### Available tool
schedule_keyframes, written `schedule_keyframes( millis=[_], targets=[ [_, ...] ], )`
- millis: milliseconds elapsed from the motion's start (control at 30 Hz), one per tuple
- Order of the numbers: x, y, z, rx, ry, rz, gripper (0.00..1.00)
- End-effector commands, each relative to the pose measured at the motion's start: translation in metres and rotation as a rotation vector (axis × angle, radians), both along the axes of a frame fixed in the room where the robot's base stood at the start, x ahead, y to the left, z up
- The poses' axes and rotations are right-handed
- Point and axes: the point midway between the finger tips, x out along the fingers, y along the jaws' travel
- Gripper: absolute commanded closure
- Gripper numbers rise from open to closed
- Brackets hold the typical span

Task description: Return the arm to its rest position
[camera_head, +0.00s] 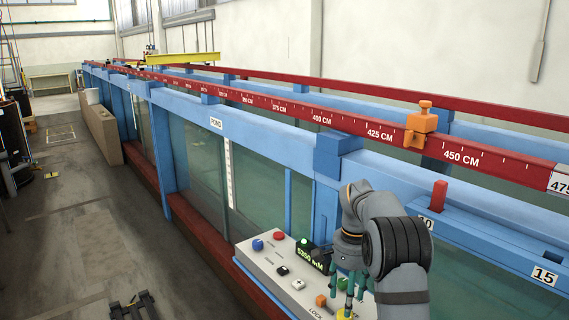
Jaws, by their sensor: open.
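My arm rises from the lower right and bends over the control panel (262,256) in front of the glass flume (203,165). My gripper (347,290) points down over the right part of the panel. Its teal fingers are apart, and I see nothing held between them. A yellow thing (345,314) shows just below the fingers at the picture's bottom edge; I cannot tell whether they touch it. My arm hides part of the panel and of the flume wall behind it.
The panel carries a blue knob (258,245), a red knob (279,236), an orange knob (321,301) and a green display (311,258). An orange clamp (420,125) sits on the red scale rail (340,122). A red peg (438,196) stands right of my arm. The left floor (100,235) is mostly clear.

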Motion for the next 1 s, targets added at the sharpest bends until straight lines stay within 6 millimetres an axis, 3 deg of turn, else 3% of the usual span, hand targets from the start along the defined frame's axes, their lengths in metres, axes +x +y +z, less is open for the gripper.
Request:
schedule_keyframes(
  millis=[200,400,833,1000],
  targets=[
    [-0.001,0.0,-0.037,0.0,0.004,0.0,0.48],
    [0.0,0.0,-0.054,0.0,0.0,0.0,0.48],
    [0.0,0.0,-0.054,0.0,-0.001,0.016,0.48],
    [0.001,0.0,-0.042,0.0,-0.004,-0.002,0.48]
  ],
)
